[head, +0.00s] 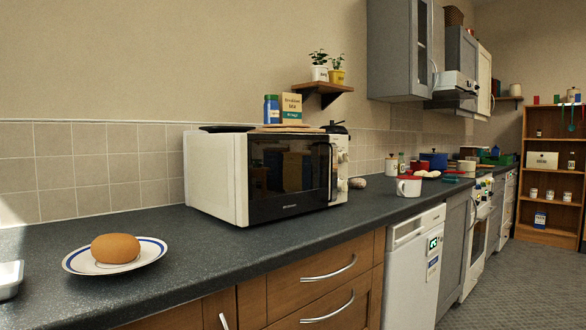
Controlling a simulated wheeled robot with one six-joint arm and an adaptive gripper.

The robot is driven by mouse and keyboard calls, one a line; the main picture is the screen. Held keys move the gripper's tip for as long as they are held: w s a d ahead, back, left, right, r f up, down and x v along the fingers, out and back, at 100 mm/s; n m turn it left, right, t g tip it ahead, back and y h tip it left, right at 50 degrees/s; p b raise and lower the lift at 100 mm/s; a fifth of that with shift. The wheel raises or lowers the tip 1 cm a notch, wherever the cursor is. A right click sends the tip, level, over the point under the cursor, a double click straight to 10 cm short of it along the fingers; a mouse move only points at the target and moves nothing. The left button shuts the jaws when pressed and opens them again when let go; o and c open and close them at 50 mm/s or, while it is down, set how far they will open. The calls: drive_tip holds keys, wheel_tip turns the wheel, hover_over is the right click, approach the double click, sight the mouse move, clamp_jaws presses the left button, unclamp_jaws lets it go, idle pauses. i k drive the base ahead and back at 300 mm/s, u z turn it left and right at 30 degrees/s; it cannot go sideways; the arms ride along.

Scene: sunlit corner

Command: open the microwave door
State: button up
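A white microwave (216,178) stands on the dark countertop, left of the middle of the head view. Its dark glass door (290,180) looks closed. A dark upright handle (334,172) runs along the door's right side, beside a white panel with knobs (342,170). My gripper and arm are not in this view.
A plate (75,262) with a brown bun (115,248) sits in front and left of the microwave. A white and red mug (409,187) stands to its right. Items rest on top of it, including a blue jar (271,109). Counter directly before the door is clear.

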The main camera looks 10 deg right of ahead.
sight(277, 176)
drive_tip(key=u, duration=1.6)
drive_tip(key=k, duration=0.45)
drive_tip(key=z, duration=1.75)
drive_tip(key=i, duration=1)
